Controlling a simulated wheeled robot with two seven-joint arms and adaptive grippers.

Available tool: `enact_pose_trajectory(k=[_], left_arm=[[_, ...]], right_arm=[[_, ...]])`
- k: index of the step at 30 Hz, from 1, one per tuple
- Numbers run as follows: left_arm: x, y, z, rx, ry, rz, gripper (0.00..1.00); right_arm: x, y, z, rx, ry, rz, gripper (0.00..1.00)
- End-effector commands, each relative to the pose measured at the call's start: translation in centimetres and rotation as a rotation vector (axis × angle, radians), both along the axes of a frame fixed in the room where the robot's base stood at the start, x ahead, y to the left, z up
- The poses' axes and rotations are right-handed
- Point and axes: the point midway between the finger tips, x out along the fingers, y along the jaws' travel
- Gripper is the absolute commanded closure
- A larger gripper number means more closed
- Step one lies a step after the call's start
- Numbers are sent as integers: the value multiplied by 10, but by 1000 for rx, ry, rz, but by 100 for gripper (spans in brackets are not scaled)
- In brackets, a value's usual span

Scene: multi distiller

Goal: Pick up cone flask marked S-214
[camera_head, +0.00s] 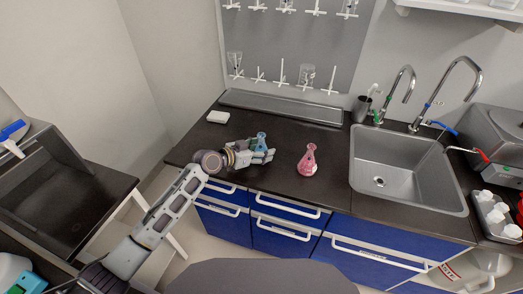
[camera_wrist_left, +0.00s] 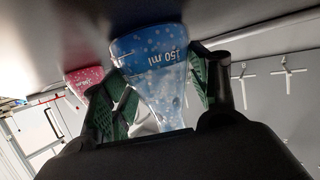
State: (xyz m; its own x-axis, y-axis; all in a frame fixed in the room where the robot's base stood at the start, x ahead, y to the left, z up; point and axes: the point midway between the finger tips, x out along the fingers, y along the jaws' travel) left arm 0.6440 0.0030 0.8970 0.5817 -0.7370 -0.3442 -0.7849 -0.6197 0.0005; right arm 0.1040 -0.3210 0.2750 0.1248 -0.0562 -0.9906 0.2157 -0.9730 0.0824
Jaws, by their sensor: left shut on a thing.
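A cone flask with blue liquid (camera_head: 261,138) is in my left gripper (camera_head: 263,155) above the dark counter's front part. In the left wrist view the same flask (camera_wrist_left: 155,70) appears inverted, with "150 ml" printed on it and green-padded fingers on both sides of it. No S-214 mark is readable. I cannot tell whether its base touches the counter. A second cone flask with pink liquid (camera_head: 308,162) stands upright on the counter to the right, apart from the gripper. It also shows in the left wrist view (camera_wrist_left: 84,78). My right gripper is out of view.
A steel sink (camera_head: 410,196) with taps (camera_head: 457,85) lies to the right. A white block (camera_head: 218,117) sits at the counter's back left. A metal tray (camera_head: 280,107) runs along the wall under a pegboard (camera_head: 300,45). The counter between the flasks and that tray is clear.

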Motion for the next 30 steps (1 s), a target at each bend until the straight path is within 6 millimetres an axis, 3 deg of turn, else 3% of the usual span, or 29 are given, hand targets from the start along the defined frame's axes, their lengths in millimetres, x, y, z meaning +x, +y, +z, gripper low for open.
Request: enact_pose_trajectory(k=[18, 30], left_arm=[[0, 0, 25, -1, -3, -1, 69], [0, 0, 54, -1, -4, -1, 69]], right_arm=[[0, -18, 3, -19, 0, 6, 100], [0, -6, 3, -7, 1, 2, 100]])
